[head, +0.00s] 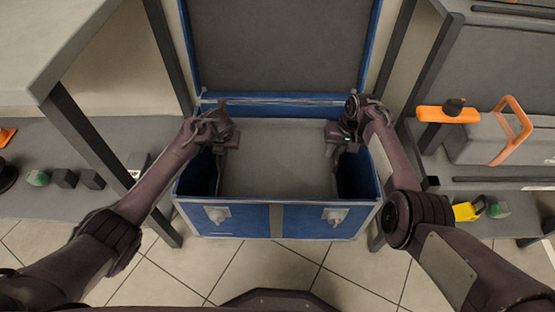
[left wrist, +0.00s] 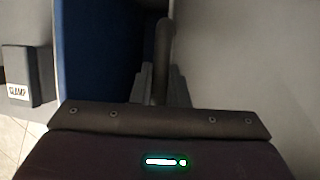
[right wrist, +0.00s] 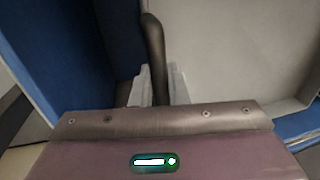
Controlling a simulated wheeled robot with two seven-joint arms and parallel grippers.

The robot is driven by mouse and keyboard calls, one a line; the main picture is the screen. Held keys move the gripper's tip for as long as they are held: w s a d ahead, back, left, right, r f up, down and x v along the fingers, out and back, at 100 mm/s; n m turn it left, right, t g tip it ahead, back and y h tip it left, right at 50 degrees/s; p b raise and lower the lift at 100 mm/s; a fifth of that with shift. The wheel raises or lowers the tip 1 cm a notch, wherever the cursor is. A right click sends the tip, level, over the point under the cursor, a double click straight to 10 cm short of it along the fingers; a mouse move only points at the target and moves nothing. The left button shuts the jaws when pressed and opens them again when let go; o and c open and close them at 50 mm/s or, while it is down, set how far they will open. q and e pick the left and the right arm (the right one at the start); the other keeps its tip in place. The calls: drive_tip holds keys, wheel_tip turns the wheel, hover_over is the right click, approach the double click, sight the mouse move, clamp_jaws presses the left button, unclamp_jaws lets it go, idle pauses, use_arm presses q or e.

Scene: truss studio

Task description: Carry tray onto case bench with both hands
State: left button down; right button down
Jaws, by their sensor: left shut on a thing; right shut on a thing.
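A flat grey tray (head: 278,160) lies level within the outline of an open blue case (head: 240,222); how high it sits relative to the case floor I cannot tell. Dark gaps show between the tray's sides and the case walls. My left gripper (head: 222,150) is shut on the tray's left handle, a dark upright bar (left wrist: 163,50). My right gripper (head: 339,148) is shut on the right handle, a similar dark bar (right wrist: 154,45). The tray surface also fills the right side of the left wrist view (left wrist: 245,60) and shows in the right wrist view (right wrist: 230,50).
The case lid (head: 285,45) stands open behind. A block labelled CLAMP (left wrist: 27,77) lies left of the case. Dark blocks (head: 64,178) lie on the left shelf. A grey box with an orange handle (head: 507,130) and a yellow item (head: 466,211) are at right.

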use_arm(q)
drive_tip(key=shift+r, duration=0.2)
use_arm(e)
drive_tip(key=shift+w+r, duration=0.1)
drive_tip(key=shift+r, duration=0.1)
